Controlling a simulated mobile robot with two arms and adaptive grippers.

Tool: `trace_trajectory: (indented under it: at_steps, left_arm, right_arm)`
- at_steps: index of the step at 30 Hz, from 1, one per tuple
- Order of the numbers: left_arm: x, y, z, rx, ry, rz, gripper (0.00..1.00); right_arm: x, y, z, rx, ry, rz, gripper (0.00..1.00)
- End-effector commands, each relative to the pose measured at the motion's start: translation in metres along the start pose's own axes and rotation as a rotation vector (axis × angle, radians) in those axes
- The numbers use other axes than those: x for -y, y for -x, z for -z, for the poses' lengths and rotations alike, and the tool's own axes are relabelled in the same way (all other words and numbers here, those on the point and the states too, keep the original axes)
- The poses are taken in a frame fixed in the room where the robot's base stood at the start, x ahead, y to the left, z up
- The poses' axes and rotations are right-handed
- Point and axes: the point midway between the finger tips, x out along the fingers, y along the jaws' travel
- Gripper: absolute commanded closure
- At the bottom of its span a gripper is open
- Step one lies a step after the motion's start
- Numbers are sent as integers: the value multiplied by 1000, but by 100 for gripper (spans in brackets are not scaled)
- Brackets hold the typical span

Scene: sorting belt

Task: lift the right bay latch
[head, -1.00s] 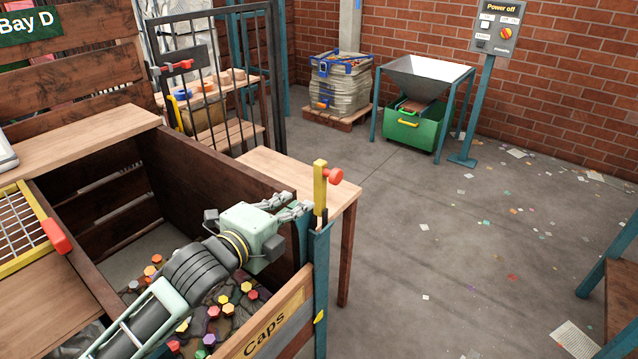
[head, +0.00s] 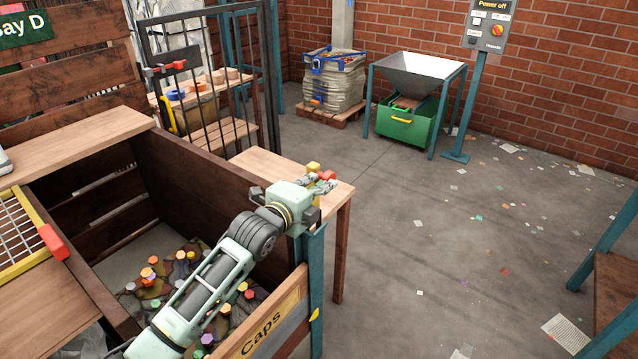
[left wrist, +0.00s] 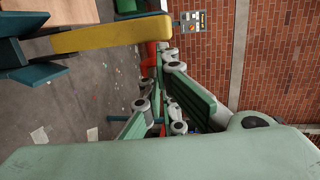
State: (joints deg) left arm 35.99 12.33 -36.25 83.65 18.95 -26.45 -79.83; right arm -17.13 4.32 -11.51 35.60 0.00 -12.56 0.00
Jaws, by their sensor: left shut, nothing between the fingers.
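The right bay latch is a yellow upright bar (head: 313,166) with a red knob (head: 327,174), at the front right corner of the caps bay. In the head view my left gripper (head: 325,187) is at the latch, just below the knob, and covers most of the bar. In the left wrist view the yellow bar (left wrist: 110,35) runs in from the left towards the fingers of my left gripper (left wrist: 155,92), which are shut and empty. Red shows behind the fingers, and contact with the latch cannot be told. My right gripper is not in view.
The wooden bay with the "Caps" sign (head: 268,325) holds loose coloured caps. A teal post (head: 316,290) stands under the latch, and a wooden side table (head: 335,196) is beside it. A green bin (head: 410,128) stands farther back. The floor to the right is mostly open.

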Motion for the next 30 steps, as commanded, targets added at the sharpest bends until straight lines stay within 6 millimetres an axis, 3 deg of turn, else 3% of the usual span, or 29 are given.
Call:
trace_trajectory:
  at_steps: [10, 15, 21, 30]
  left_arm:
    - [2, -1, 0, 0, -1, -4, 100]
    - [13, -10, 0, -1, -11, -65, 100]
    - [13, -22, 2, 0, -18, -151, 100]
    - [9, -24, 2, 0, -17, -164, 100]
  right_arm:
    - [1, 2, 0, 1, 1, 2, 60]
    - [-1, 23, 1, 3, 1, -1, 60]
    - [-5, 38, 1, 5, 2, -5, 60]
    - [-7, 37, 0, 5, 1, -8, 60]
